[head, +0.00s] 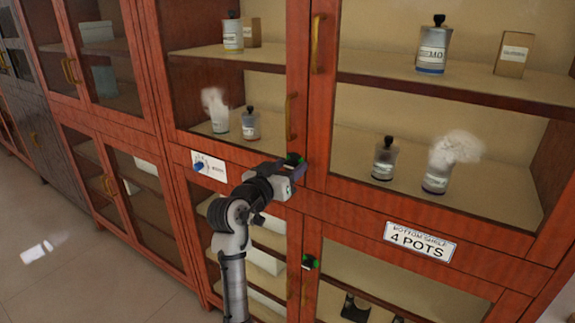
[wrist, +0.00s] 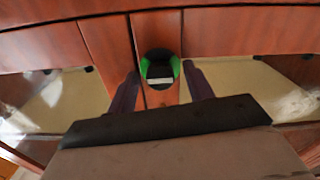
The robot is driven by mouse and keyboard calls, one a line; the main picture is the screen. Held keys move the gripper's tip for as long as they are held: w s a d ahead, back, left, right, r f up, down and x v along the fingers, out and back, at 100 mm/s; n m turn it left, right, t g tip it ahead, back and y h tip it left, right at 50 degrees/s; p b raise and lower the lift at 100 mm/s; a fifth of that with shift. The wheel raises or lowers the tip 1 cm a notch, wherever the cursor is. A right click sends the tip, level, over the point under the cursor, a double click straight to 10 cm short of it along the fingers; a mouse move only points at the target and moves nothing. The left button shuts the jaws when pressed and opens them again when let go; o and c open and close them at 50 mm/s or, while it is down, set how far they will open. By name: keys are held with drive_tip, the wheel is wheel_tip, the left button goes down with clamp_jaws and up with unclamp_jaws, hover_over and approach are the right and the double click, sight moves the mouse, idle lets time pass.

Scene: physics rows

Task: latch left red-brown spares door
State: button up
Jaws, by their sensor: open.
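The red-brown cabinet has an upper left glass door (head: 220,62) that looks closed against its frame, with a brass handle (head: 291,118) near its right edge. A black and green latch (head: 294,158) sits near that door's lower right corner, partly hidden by my gripper (head: 291,174). In the wrist view the latch (wrist: 160,69) is a dark round piece with green sides and a pale bar across it. My gripper (wrist: 161,84) is open, with one dark finger on each side of the latch. I cannot tell whether the fingers touch it.
A second green latch (head: 309,262) is on the lower doors. A right glass door (head: 440,110) has a brass handle (head: 316,45). Bottles and boxes stand on the shelves behind glass. A "4 POTS" sign (head: 419,241) is at right. Open floor (head: 60,250) lies at left.

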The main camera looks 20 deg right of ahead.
drive_tip(key=shift+c, duration=0.2)
drive_tip(key=c, duration=0.9)
drive_tip(key=shift+f+m+b, duration=0.1)
drive_tip(key=shift+m+b, duration=0.2)
drive_tip(key=shift+b, duration=0.25)
drive_tip(key=m+b, duration=0.2)
drive_tip(key=b, duration=0.2)
drive_tip(key=shift+f+m, duration=0.15)
drive_tip(key=shift+m, duration=0.25)
drive_tip(key=m+b, duration=0.5)
drive_tip(key=b, duration=0.1)
drive_tip(key=m+b, duration=0.4)
drive_tip(key=m, duration=0.1)
drive_tip(key=shift+m, duration=0.4)
drive_tip(key=shift+r+m+b, duration=0.2)
drive_tip(key=shift+m+b, duration=0.95)
drive_tip(key=shift+m, duration=0.65)
